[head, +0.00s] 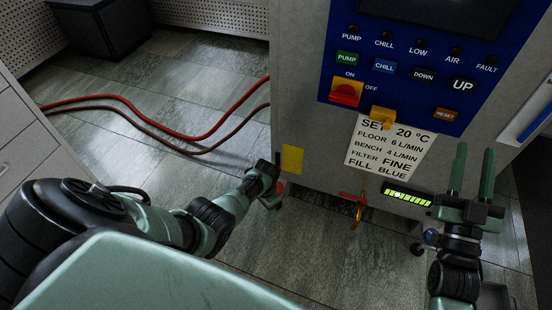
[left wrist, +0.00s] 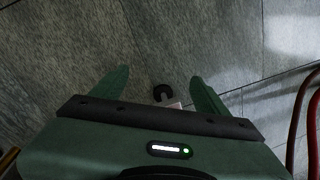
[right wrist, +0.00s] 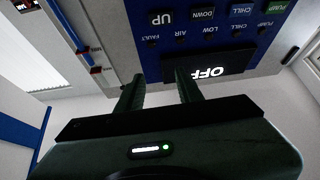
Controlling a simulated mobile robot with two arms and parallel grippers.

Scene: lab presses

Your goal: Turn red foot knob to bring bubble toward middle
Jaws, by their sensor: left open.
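The red foot knob (head: 280,188) shows as a small red patch low at the cabinet's front left corner, partly hidden by my left gripper (head: 267,178). In the left wrist view my left gripper (left wrist: 162,88) is open. A dark round piece (left wrist: 162,91) and a small pale-pink piece lie between its fingers; contact cannot be told. A bright yellow-green segmented strip (head: 408,197), likely the level vial, is on the cabinet's lower front; I cannot make out its bubble. My right gripper (head: 473,170) is open and empty, fingers up, in front of the cabinet's right side.
The cabinet carries a blue button panel (head: 405,75), a red switch (head: 346,93) and a printed card (head: 388,146). A red-handled brass valve (head: 356,208) sticks out below. A blue knob (head: 431,237) is near my right gripper. Red hoses (head: 190,137) cross the floor at left.

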